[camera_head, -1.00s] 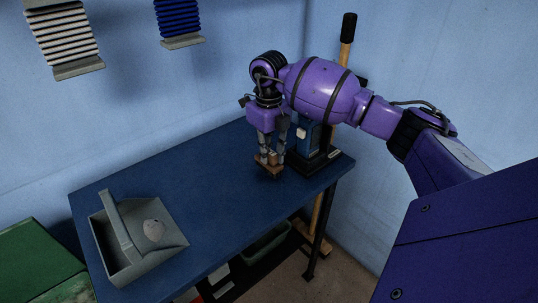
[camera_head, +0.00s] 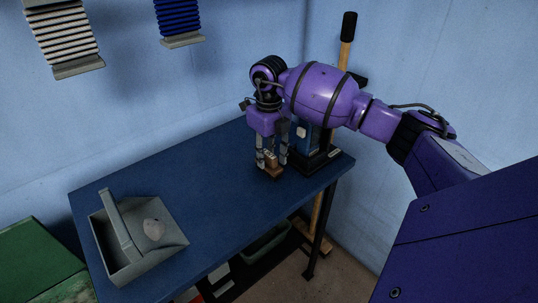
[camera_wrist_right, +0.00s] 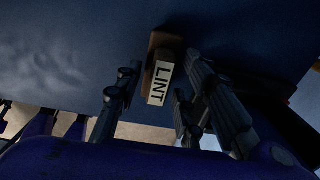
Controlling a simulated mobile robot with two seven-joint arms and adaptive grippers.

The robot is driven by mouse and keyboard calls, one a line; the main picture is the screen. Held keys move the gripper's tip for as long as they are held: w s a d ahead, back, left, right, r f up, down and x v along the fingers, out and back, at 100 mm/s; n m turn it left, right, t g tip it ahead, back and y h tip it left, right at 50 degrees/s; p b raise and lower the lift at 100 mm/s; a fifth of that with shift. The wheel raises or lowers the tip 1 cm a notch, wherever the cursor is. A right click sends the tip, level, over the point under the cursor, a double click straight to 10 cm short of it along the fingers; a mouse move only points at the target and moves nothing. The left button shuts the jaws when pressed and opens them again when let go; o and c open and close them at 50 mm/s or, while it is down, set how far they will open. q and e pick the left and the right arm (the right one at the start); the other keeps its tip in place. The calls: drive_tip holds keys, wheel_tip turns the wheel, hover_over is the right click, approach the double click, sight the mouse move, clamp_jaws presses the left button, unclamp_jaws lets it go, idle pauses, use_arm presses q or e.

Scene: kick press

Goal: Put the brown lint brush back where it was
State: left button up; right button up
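The brown lint brush (camera_head: 273,168) is at the right part of the blue table, beside the press (camera_head: 308,146). In the right wrist view the brush (camera_wrist_right: 163,48) shows a white label reading LINT. My right gripper (camera_head: 271,158) points down over it, with one finger on each side. The fingers look spread, with a gap to the brush on both sides in the wrist view. The brush appears to rest on the tabletop, though its underside is hidden. My left gripper is not in view.
A grey open tray (camera_head: 122,280) with a handle and a pale lump stands at the table's front left. The middle of the blue table (camera_head: 195,185) is clear. A long-handled tool (camera_head: 348,30) stands behind the press. A green box (camera_head: 35,262) is at lower left.

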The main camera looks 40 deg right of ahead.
sight(269, 154)
wheel_tip(269, 154, up, 12)
idle(0.4)
idle(0.5)
